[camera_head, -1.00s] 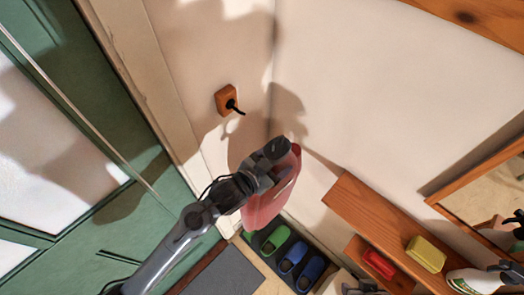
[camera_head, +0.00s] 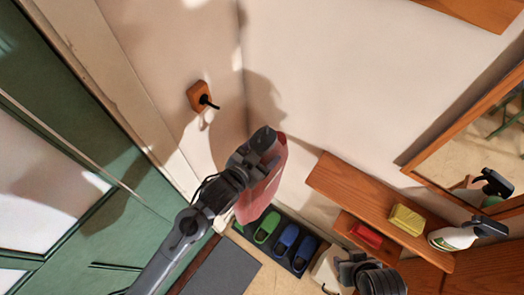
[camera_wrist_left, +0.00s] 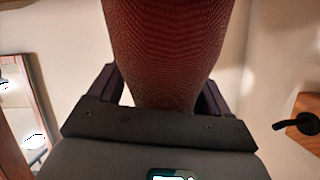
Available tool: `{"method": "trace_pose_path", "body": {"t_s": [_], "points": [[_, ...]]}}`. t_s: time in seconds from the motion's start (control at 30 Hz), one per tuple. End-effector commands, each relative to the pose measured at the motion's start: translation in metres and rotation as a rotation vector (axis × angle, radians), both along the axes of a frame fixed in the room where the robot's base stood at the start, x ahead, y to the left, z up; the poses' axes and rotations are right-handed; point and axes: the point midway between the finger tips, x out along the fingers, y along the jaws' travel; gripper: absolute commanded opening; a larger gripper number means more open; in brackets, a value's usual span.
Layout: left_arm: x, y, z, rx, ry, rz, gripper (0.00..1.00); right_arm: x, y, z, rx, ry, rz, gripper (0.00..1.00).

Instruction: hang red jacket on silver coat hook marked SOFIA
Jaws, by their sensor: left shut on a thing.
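The red jacket (camera_head: 264,188) hangs from my left gripper (camera_head: 262,142), in front of the wall corner in the head view. The gripper is shut on its upper part. In the left wrist view, the jacket's dark red cloth (camera_wrist_left: 168,45) fills the space between the fingers (camera_wrist_left: 160,95). A dark hook on a wooden plate (camera_head: 200,97) is on the wall, up and left of the gripper and apart from the jacket. This hook also shows at the right edge of the left wrist view (camera_wrist_left: 302,124). It looks black, and no name is readable. My right gripper (camera_head: 372,276) is partly seen at the bottom.
Green and blue slippers (camera_head: 286,238) stand on a dark tray below the jacket. A green door (camera_head: 100,235) is at left.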

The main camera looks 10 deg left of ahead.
Motion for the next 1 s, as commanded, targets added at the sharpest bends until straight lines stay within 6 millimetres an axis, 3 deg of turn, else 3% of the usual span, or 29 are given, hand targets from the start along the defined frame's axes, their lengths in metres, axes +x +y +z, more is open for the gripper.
{"method": "trace_pose_path", "body": {"t_s": [1.0], "points": [[-0.022,-0.038,0.002,-0.003,-0.004,-0.001,0.48,0.0,-0.002,-0.01,-0.009,0.0,0.006,0.43]]}}
